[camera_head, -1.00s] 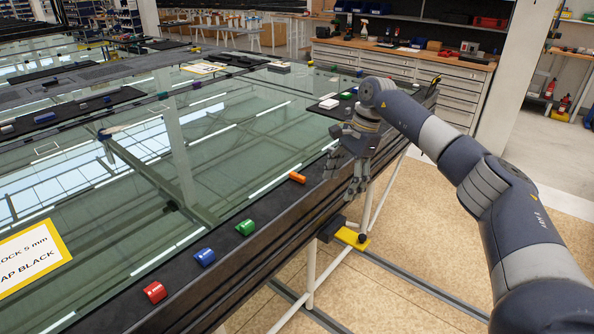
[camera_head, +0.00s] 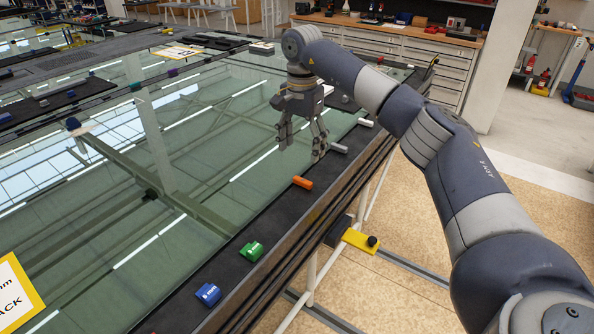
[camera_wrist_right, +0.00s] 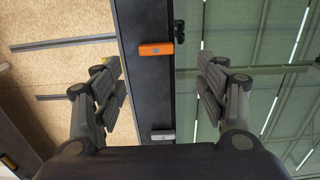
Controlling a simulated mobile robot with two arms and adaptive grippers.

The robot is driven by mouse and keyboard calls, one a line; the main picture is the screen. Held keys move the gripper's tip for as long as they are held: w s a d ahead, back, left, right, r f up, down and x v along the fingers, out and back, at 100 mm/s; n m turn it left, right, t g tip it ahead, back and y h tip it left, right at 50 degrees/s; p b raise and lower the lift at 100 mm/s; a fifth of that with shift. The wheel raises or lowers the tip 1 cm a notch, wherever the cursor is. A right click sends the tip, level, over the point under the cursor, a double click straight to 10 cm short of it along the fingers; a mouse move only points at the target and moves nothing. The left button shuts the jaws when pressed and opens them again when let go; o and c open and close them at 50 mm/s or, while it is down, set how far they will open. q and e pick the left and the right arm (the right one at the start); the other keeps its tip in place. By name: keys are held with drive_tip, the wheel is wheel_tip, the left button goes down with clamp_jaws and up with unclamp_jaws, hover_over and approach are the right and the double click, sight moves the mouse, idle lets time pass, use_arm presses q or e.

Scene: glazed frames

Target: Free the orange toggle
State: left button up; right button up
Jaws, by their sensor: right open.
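The orange toggle (camera_head: 303,182) lies on the black edge strip (camera_head: 275,222) of the glass frame, at the pane's border. It also shows in the right wrist view (camera_wrist_right: 156,48), between and beyond the fingers. My right gripper (camera_head: 302,148) is open and empty, above the glass edge, a little behind the toggle in the head view. In the right wrist view its fingers (camera_wrist_right: 160,85) are wide apart, one over the floor side and one over the glass side. A grey toggle (camera_wrist_right: 163,135) sits nearer on the same strip. My left gripper is not in view.
A green block (camera_head: 252,251) and a blue block (camera_head: 208,294) sit along the same strip towards the front. Light grey toggles (camera_head: 339,148) continue towards the back. A yellow plate with a black knob (camera_head: 361,241) sticks out below the frame edge.

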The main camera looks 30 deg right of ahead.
sight(303, 180)
drive_tip(key=f, duration=0.1)
drive_tip(key=s+f, duration=0.1)
drive_tip(key=shift+f+p, duration=0.3)
drive_tip(key=shift+f, duration=0.1)
wheel_tip(303, 180, down, 3)
drive_tip(key=shift+d+f, duration=0.1)
drive_tip(key=shift+f, duration=0.05)
drive_tip(key=shift+w+f+p, duration=0.2)
drive_tip(key=shift+f+p, duration=0.25)
drive_tip(key=shift+f, duration=0.65)
drive_tip(key=shift+s+f, duration=0.1)
drive_tip(key=shift+f, duration=0.35)
drive_tip(key=c, duration=0.9)
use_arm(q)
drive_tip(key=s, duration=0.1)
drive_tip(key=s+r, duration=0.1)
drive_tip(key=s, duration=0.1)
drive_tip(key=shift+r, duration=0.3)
use_arm(e)
drive_tip(key=shift+c, duration=0.7)
